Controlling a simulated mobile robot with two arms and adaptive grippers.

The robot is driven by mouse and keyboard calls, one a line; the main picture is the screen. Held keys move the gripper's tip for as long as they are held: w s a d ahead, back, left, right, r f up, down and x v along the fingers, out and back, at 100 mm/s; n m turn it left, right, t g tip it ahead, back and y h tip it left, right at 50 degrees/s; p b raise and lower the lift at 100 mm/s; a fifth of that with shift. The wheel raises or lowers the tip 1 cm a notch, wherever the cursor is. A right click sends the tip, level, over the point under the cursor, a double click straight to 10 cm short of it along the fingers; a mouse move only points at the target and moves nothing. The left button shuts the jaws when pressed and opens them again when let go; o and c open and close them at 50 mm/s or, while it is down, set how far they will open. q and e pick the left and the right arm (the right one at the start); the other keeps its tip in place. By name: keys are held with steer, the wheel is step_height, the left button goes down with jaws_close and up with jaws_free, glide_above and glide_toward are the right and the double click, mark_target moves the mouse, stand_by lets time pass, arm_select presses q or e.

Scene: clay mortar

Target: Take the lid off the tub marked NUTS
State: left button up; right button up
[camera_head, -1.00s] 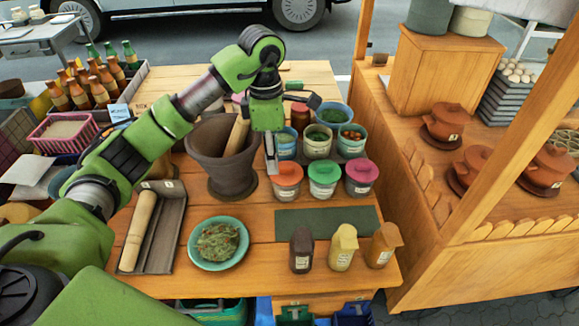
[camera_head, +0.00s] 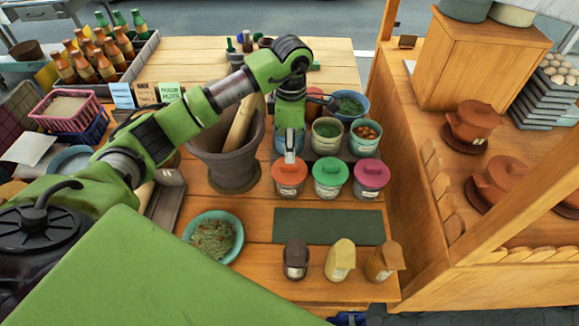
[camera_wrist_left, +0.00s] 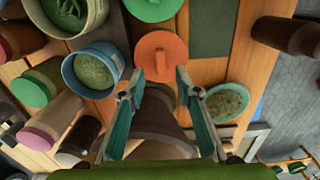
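Three lidded tubs stand in a row at the table's middle: one with an orange lid (camera_head: 289,172), one with a green lid (camera_head: 330,172) and one with a pink lid (camera_head: 371,174). Their labels are too small to read, so I cannot tell which is marked NUTS. My left gripper (camera_head: 290,155) points down at the orange lid. In the left wrist view, its fingers (camera_wrist_left: 160,76) are open and empty, spread near the edge of the orange lid (camera_wrist_left: 162,52) with its raised grip. Contact cannot be told. My right gripper is not in view.
A dark mortar (camera_head: 235,172) with a pestle stands close left of the tubs. Open tubs, one with a green filling (camera_head: 327,131) and one with nuts (camera_head: 366,132), stand behind.

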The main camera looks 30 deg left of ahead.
mark_target(289, 165)
arm_select(q)
steer(key=shift+w+f, duration=0.1)
steer(key=shift+f, duration=0.35)
steer(key=shift+s+f+p, duration=0.25)
steer(key=shift+f+p, duration=0.75)
steer(key=shift+f, duration=0.15)
step_height(289, 165, down, 2)
steer(key=shift+a+f+p, duration=0.1)
steer(key=shift+f+p, duration=0.1)
steer(key=shift+p, duration=0.1)
steer(key=shift+f, duration=0.25)
steer(key=shift+w+f, duration=0.1)
jaws_close()
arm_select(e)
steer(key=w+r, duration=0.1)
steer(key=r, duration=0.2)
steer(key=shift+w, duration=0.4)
